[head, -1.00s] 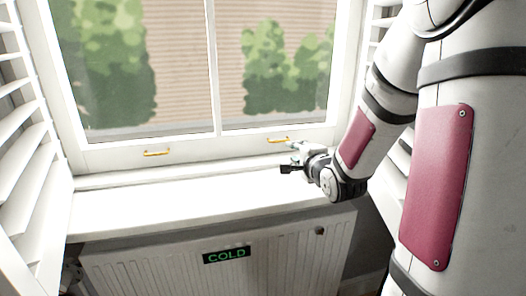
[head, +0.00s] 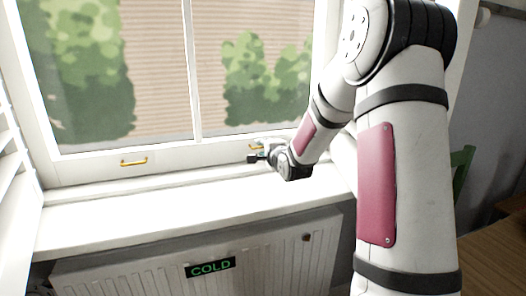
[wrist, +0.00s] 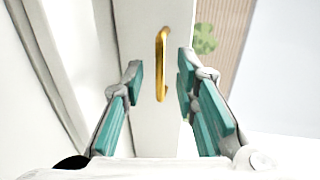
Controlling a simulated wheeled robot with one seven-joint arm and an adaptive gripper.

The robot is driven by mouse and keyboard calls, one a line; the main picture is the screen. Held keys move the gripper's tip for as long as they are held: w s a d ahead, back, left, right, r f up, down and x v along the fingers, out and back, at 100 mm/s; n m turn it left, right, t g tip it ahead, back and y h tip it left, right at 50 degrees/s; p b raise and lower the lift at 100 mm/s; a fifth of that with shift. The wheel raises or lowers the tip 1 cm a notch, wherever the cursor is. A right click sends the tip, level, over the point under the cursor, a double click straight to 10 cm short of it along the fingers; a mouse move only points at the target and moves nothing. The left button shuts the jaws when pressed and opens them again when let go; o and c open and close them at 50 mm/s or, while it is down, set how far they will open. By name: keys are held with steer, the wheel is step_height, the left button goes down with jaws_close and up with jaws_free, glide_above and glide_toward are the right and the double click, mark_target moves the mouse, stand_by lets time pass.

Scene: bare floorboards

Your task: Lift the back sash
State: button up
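A white window sash (head: 190,158) with a bottom rail stands closed-looking above the sill. Its rail carries two gold handles, the left one (head: 133,162) and the right one (head: 254,147). My gripper (head: 252,158) is at the right handle, partly covering it in the head view. In the wrist view my gripper (wrist: 160,82) is open, its teal-padded fingers on either side of the right handle (wrist: 161,62). The handle shows between and just beyond the fingertips, with gaps on both sides; I cannot tell the exact depth. The top of the sash is out of view.
The white sill (head: 150,205) is bare. Below it is a radiator (head: 130,275) with a "COLD" sign (head: 211,268). White shutter slats (head: 12,180) stand at the left. A green chair (head: 461,172) and a wooden table (head: 495,250) are at the right.

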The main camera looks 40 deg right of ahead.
steer(key=shift+w, duration=0.1)
jaws_close()
steer(key=p, duration=1.1)
glide_toward(263, 105)
steer(key=w+a, duration=0.2)
steer(key=w, duration=0.1)
steer(key=shift+d, duration=0.15)
jaws_free()
steer(key=shift+f, duration=0.2)
